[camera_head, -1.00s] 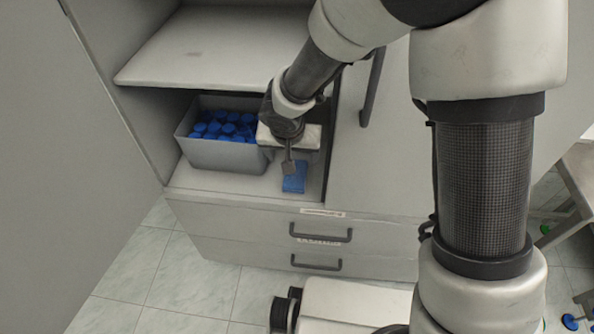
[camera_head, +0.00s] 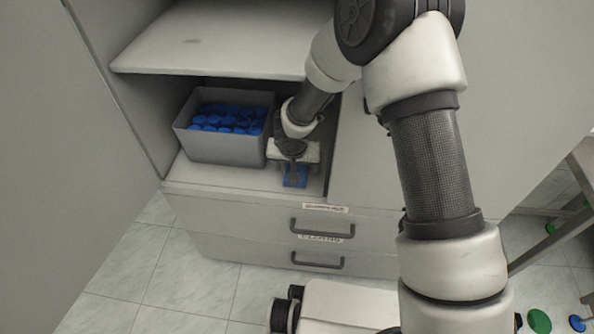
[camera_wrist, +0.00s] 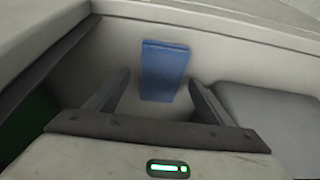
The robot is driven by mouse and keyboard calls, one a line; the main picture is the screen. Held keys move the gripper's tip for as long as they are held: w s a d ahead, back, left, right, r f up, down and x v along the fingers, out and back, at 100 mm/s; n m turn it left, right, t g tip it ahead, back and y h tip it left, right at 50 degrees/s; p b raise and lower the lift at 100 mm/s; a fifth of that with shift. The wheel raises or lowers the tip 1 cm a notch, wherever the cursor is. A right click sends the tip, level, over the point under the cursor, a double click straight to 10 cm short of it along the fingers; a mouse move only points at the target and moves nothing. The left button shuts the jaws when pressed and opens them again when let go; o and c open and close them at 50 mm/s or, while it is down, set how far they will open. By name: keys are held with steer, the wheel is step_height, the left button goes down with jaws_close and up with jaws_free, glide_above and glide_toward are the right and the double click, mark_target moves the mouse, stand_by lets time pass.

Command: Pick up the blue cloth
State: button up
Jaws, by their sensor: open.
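The blue cloth (camera_head: 296,179) lies folded on the cabinet's lower shelf (camera_head: 235,180), close to its front edge. It is a blue rectangle in the wrist view (camera_wrist: 164,72), just ahead of and between my gripper's two fingers. My gripper (camera_head: 292,178) is above the cloth in the head view and partly hides it. In the wrist view my gripper (camera_wrist: 158,92) is open, with one finger to each side of the cloth's near end. Nothing is held. The height of the fingertips above the cloth is hard to tell.
A grey bin (camera_head: 222,149) full of blue caps stands left of my gripper. An upper shelf (camera_head: 215,45) overhangs behind. A cabinet panel (camera_head: 365,185) closes the right side. Drawers with dark handles (camera_head: 322,228) are below. Green and blue caps lie on the floor at right.

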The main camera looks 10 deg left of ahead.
steer(key=shift+w+f, duration=0.1)
steer(key=shift+f, duration=0.1)
steer(key=c, duration=1.2)
steer(key=shift+r, duration=0.1)
